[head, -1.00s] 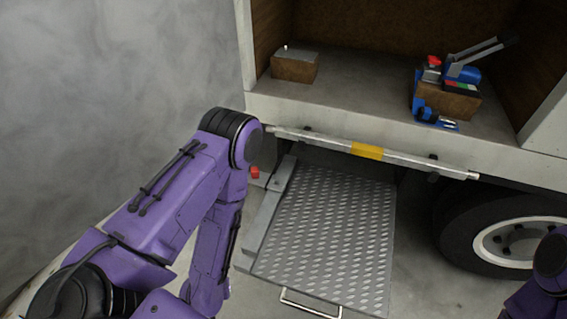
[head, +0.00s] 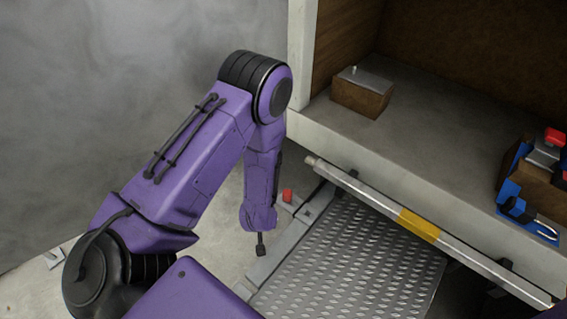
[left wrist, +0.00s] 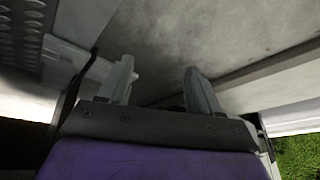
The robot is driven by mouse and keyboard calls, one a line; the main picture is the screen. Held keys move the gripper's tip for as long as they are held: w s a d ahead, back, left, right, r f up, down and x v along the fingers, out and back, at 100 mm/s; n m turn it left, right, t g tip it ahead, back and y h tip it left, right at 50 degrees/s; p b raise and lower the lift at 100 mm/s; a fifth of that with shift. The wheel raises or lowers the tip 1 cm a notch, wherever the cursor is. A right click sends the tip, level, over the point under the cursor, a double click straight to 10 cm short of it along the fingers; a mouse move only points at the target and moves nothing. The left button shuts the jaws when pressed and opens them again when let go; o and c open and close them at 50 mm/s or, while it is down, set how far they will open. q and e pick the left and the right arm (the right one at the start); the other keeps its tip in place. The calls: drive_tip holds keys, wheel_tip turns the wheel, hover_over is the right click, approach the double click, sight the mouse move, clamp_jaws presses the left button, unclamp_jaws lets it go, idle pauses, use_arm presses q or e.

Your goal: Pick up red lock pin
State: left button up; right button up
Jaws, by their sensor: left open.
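The red lock pin (head: 287,195) shows as a small red knob beside the left rail of the tail-lift platform (head: 350,262), low under the truck bed. My left arm hangs down just left of it. My left gripper (head: 261,244) is a little lower and left of the pin in the head view, apart from it in the picture; the depth between them is hard to judge. In the left wrist view the left gripper (left wrist: 160,84) has its two fingers spread with nothing between them. The pin cannot be made out there. My right gripper is not seen.
The yellow-marked bar (head: 418,225) runs along the truck bed's edge (head: 400,165) above the platform. A grey wall (head: 120,90) is at left.

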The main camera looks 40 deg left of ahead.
use_arm(q)
drive_tip(key=h, duration=0.1)
approach(287, 194)
drive_tip(key=a, duration=0.1)
drive_tip(key=shift+m+t, duration=0.3)
drive_tip(key=shift+m, duration=0.1)
drive_tip(key=x, duration=0.6)
drive_tip(key=d+x, duration=0.1)
drive_tip(key=x, duration=0.2)
drive_tip(key=shift+s+f, duration=0.2)
drive_tip(key=shift+f, duration=0.25)
drive_tip(key=shift+w+a+f, duration=0.1)
drive_tip(key=shift+w+f, duration=0.05)
drive_tip(key=shift+f, duration=0.1)
clamp_jaws()
wheel_tip(287, 194, up, 7)
drive_tip(key=shift+f, duration=0.1)
drive_tip(key=s+d+b, duration=0.1)
drive_tip(key=s+d, duration=0.3)
drive_tip(key=s, duration=0.4)
drive_tip(key=s+d+b, duration=0.1)
drive_tip(key=s+d, duration=0.3)
drive_tip(key=s, duration=0.4)
drive_tip(key=shift+s+a+r+p, duration=0.1)
drive_tip(key=shift+s+r+p, duration=0.05)
drive_tip(key=shift+r+p, duration=2.75)
